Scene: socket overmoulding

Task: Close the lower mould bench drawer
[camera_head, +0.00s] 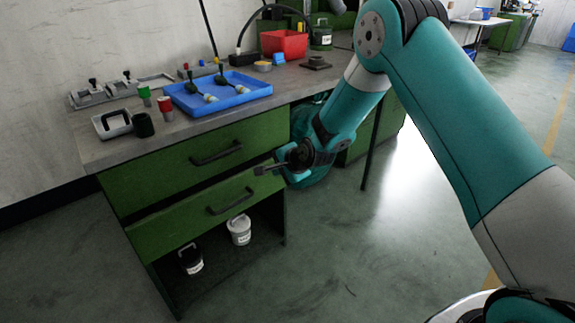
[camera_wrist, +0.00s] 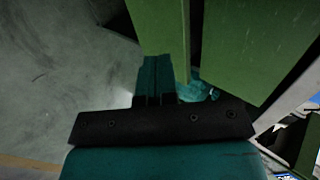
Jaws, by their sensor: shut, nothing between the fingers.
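The lower drawer (camera_head: 185,222) of the mould bench has a green front with a black bar handle (camera_head: 230,201). Its front stands out a little from the upper drawer (camera_head: 190,167), with a dark gap between them. My gripper (camera_head: 268,168) is shut and empty at the upper right corner of the lower drawer front. In the wrist view the closed fingers (camera_wrist: 157,62) point at the end of a green panel (camera_wrist: 160,25), which looks like the lower drawer front. I cannot tell whether they touch it.
The bench top (camera_head: 290,85) carries a blue tray (camera_head: 215,98), a red bin (camera_head: 284,44) and small cups. The floor in front (camera_head: 340,265) is clear.

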